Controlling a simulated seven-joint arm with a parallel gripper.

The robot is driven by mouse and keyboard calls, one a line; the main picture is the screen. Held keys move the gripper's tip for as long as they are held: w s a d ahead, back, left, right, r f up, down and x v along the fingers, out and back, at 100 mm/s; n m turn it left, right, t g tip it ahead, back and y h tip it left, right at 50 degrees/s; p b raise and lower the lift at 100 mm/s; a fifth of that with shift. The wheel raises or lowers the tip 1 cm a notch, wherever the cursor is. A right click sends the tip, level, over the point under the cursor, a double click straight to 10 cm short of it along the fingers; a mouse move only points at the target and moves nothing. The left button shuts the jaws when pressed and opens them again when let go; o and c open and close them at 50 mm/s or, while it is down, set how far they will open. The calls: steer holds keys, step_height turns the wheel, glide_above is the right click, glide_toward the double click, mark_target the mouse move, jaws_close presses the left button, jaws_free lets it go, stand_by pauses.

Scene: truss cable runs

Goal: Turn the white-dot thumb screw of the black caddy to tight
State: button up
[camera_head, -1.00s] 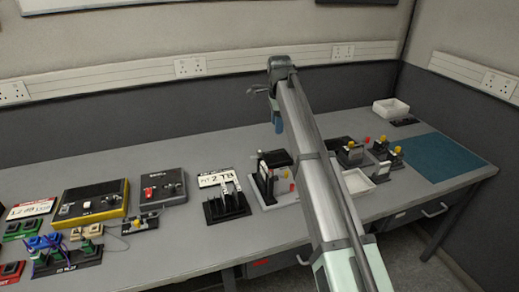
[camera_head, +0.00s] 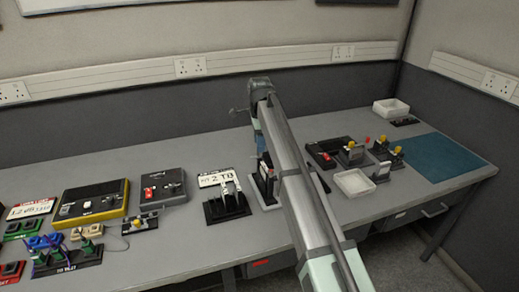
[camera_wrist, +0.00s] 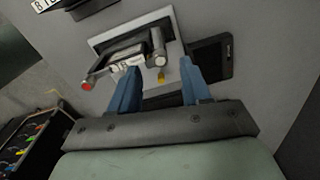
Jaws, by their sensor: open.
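A black upright unit with a pale label, which looks like the black caddy (camera_head: 262,180), stands on a pale base plate on the bench, partly hidden behind my arm. I cannot make out a white dot on any screw. My gripper (camera_wrist: 158,72) is open, its two blue fingers apart above the unit, with nothing visibly held.
A flat black box (camera_wrist: 210,58) lies just right of the base plate. A black slotted rack (camera_head: 227,208) stands to the left on the bench. A white tray (camera_head: 354,182) and small knobbed fixtures (camera_head: 351,154) are to the right. A teal mat (camera_head: 440,158) is clear.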

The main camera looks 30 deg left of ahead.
steer(key=shift+f, duration=1.8)
jaws_close()
